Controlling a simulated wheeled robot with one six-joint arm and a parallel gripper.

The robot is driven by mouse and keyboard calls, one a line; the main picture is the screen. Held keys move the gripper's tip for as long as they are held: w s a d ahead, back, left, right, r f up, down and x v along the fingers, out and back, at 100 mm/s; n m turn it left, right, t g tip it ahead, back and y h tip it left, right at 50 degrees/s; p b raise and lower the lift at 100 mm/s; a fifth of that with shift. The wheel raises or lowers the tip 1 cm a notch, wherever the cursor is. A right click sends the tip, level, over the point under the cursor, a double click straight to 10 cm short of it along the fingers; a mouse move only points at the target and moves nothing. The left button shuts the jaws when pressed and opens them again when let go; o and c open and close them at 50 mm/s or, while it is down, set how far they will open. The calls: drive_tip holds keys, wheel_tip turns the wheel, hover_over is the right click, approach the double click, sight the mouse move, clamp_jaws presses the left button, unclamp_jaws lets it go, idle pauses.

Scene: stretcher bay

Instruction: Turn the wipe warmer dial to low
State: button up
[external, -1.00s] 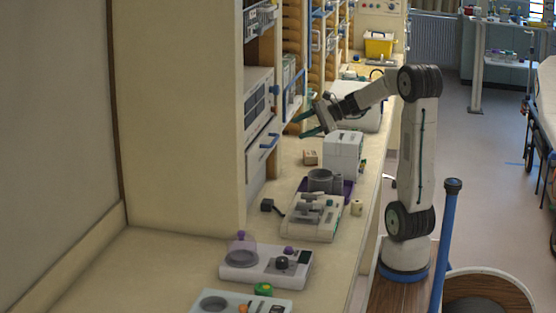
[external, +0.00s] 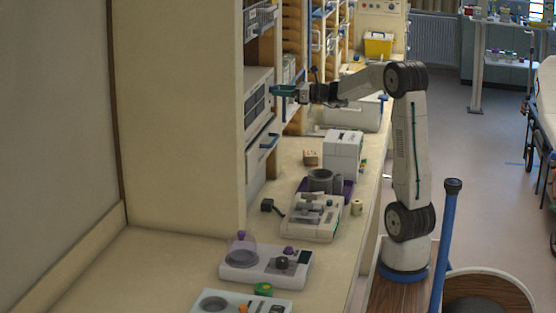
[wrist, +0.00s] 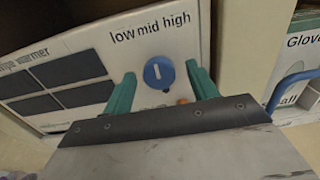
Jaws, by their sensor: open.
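The wipe warmer (wrist: 75,55) is a white-fronted box with dark panels and the words low, mid and high. In the external view it is the white unit (external: 258,97) in the cabinet. Its round blue dial (wrist: 159,73) sits below those words, and its white mark points up, roughly toward mid. My gripper (wrist: 160,70) is open, with one teal finger on each side of the dial. Gaps show between the fingers and the dial; I cannot tell how deep they reach. In the external view my gripper (external: 282,91) is level with the warmer's front.
An orange-red spot (wrist: 183,101) shows below the dial. A glove box (wrist: 302,60) and a blue handle (wrist: 288,88) are to the right. Below my arm, the counter (external: 180,260) holds a white boxy device (external: 343,152) and several other devices.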

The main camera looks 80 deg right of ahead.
drive_tip(key=shift+w, duration=0.15)
drive_tip(key=c, duration=1)
drive_tip(key=shift+n, duration=3.8)
